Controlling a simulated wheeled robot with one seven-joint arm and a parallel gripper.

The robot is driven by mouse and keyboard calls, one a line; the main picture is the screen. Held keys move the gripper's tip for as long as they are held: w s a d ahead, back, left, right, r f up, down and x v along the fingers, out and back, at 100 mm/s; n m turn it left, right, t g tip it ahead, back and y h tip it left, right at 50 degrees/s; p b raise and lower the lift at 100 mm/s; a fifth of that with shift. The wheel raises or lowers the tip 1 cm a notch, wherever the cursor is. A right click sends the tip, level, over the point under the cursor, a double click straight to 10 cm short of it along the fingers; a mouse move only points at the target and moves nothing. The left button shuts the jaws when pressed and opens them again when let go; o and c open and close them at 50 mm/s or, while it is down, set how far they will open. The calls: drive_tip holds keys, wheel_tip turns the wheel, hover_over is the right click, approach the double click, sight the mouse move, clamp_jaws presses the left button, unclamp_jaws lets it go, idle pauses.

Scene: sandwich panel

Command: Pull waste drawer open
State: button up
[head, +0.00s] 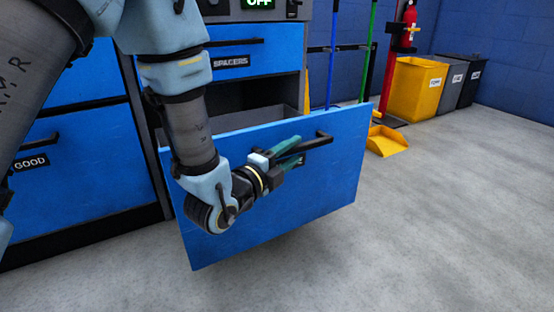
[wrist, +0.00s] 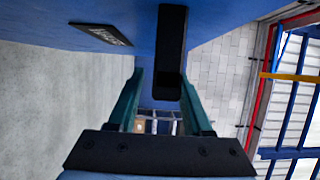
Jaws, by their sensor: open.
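The waste drawer (head: 325,180) is the low blue drawer, pulled well out from the cabinet, with its grey inside showing behind the front. Its black bar handle (head: 322,139) is near the top of the front. My gripper (head: 300,147) is in front of the drawer at the handle, with its green fingers apart. In the wrist view the handle (wrist: 172,45) reaches down to the fingertips (wrist: 162,78), closer to the right finger. I cannot tell whether it touches. The drawer's label (wrist: 100,33) is unreadable, and part of the handle is hidden by my fingers in the head view.
Above is a closed blue drawer marked SPACERS (head: 255,63). A GOOD drawer (head: 70,160) is closed at left. The grey floor (head: 440,220) at right is clear.

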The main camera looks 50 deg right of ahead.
drive_tip(key=a+p, duration=0.2)
drive_tip(key=a, duration=0.6)
drive_tip(key=shift+s, duration=0.1)
